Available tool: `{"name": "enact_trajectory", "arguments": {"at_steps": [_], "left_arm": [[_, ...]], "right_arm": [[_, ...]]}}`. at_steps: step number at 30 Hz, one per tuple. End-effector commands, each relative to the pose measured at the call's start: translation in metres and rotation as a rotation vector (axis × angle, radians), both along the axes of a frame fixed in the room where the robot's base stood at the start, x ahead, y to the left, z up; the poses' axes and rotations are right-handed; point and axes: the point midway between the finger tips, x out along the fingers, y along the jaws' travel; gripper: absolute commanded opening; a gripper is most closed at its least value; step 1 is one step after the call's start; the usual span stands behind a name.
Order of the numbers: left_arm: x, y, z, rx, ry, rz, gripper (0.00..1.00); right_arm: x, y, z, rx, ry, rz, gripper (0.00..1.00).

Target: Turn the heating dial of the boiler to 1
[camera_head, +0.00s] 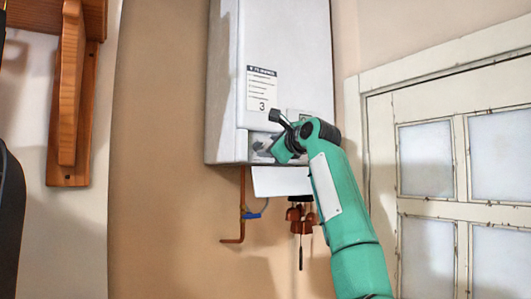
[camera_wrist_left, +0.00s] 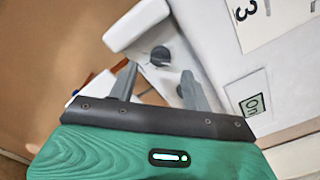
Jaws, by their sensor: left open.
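The white boiler (camera_head: 222,75) hangs on the wall, with a grey control panel (camera_head: 262,146) at its lower front, partly covered by my arm. My left gripper (camera_head: 279,132) is in front of this panel. In the left wrist view, the open left gripper (camera_wrist_left: 158,74) points at the panel, its two fingers apart with nothing between them. A dark round dial (camera_wrist_left: 160,55) shows just beyond the fingertips, apart from them. A second dark knob (camera_wrist_left: 181,90) is partly hidden behind the right finger. I cannot tell which is the heating dial or read its setting. My right gripper is not in view.
A label with a 3 (camera_head: 262,88) is on the boiler's front, and an "On" label (camera_wrist_left: 254,104) is near the right finger. A white flap (camera_head: 281,181), copper pipes (camera_head: 241,205) and a blue valve (camera_head: 252,215) are below. A paned door (camera_head: 429,160) stands right.

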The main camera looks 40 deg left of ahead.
Motion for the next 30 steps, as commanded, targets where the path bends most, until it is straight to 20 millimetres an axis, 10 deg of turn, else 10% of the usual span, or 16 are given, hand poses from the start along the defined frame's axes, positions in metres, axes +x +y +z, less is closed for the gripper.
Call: {"name": "enact_trajectory", "arguments": {"at_steps": [13,30], "left_arm": [[-0.025,-0.089,-0.003,0.000,-0.001,-0.002,0.49],[-0.028,-0.100,-0.001,0.000,-0.001,0.000,0.49]], "right_arm": [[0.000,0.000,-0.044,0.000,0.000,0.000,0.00],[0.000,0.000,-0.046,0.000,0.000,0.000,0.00]]}}
